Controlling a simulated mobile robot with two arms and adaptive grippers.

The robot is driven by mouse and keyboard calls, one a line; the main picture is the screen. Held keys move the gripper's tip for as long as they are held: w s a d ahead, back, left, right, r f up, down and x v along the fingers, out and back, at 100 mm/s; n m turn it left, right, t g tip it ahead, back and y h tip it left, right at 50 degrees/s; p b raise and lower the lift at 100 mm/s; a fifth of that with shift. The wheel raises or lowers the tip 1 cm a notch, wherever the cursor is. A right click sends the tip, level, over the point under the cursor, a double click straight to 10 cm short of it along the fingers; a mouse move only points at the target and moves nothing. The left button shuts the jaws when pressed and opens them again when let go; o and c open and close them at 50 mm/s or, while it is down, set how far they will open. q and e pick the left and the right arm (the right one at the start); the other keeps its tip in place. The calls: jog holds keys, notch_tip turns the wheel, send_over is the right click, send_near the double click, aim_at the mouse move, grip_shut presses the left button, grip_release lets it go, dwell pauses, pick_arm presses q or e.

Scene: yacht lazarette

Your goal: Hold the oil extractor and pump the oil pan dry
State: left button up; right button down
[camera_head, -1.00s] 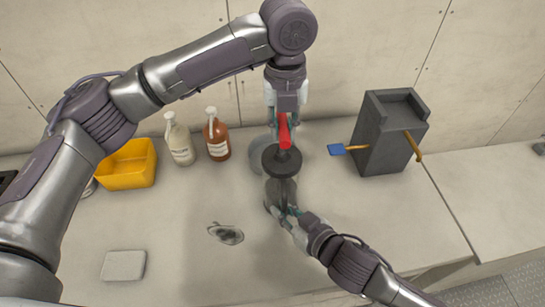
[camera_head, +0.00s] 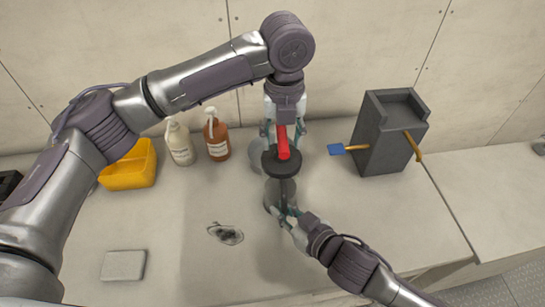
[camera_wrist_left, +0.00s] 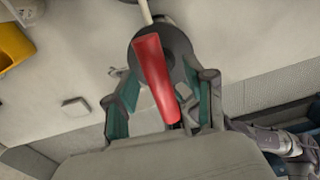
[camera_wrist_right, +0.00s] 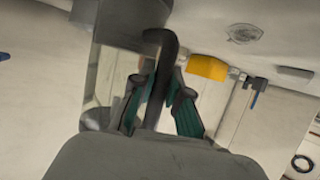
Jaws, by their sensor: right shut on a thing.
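The oil extractor (camera_head: 282,188) stands upright on the counter. It has a see-through body, a wide black top and a red pump handle (camera_head: 283,143). My left gripper (camera_head: 284,130) is open, its fingers on either side of the red handle; the left wrist view shows gaps between the handle (camera_wrist_left: 157,75) and both fingers. My right gripper (camera_head: 287,213) is shut on the extractor's black side grip, which also shows in the right wrist view (camera_wrist_right: 160,70). A grey round vessel (camera_head: 257,153), perhaps the oil pan, is partly hidden behind the extractor.
A dark grey stand (camera_head: 385,140) with a blue-ended tool is at right. A brown bottle (camera_head: 217,138), a white bottle (camera_head: 180,146) and a yellow tub (camera_head: 128,175) are at left. A pale block (camera_head: 123,265) and a dark patch (camera_head: 225,233) are in front.

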pick_arm(q)
jog(key=shift+r, duration=3.55)
pick_arm(e)
jog(key=c, duration=1.1)
grip_release()
